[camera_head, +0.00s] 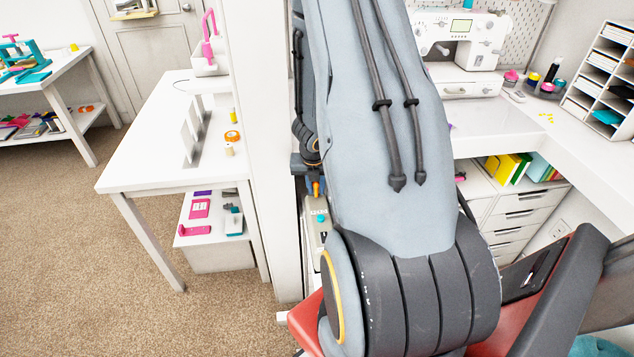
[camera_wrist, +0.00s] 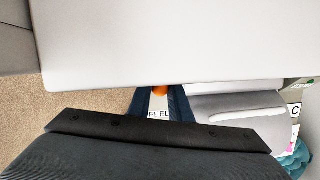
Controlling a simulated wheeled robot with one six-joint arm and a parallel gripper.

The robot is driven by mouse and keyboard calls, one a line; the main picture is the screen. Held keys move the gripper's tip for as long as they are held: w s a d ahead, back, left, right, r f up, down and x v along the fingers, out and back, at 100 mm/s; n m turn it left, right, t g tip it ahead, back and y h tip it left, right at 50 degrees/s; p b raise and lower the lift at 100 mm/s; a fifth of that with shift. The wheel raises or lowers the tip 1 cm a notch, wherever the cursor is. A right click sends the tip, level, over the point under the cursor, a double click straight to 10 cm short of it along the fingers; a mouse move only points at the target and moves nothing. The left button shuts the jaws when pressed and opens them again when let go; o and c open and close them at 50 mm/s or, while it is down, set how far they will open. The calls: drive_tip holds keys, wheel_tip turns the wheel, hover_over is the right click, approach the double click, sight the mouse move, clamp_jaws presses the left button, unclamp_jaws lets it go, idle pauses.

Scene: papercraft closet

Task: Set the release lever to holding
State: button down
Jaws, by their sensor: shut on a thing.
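My gripper (camera_wrist: 160,92) reaches down past the edge of a white surface in the wrist view. Its two dark blue fingers are shut on a small orange piece, which looks like the release lever (camera_wrist: 160,90). The surface's edge cuts off the far side of the lever, so I cannot tell its setting. A pale strip lettered "FEED" (camera_wrist: 159,114) shows between the fingers. In the head view my gripper (camera_head: 316,187) is small and partly hidden behind my arm, with an orange tip (camera_head: 316,188) at it. Below it is a pale device with a teal knob (camera_head: 320,217).
A white wall end (camera_head: 268,130) stands close left of my arm. A white desk (camera_head: 540,140) with a sewing machine (camera_head: 459,38) lies right, above drawers (camera_head: 525,205). Carpet at left is open.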

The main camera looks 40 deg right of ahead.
sight(316, 183)
drive_tip(key=c, duration=1.8)
unclamp_jaws()
drive_tip(key=shift+s, duration=0.1)
drive_tip(key=shift+p+v, duration=2.55)
drive_tip(key=shift+v, duration=1.35)
drive_tip(key=shift+c, duration=0.2)
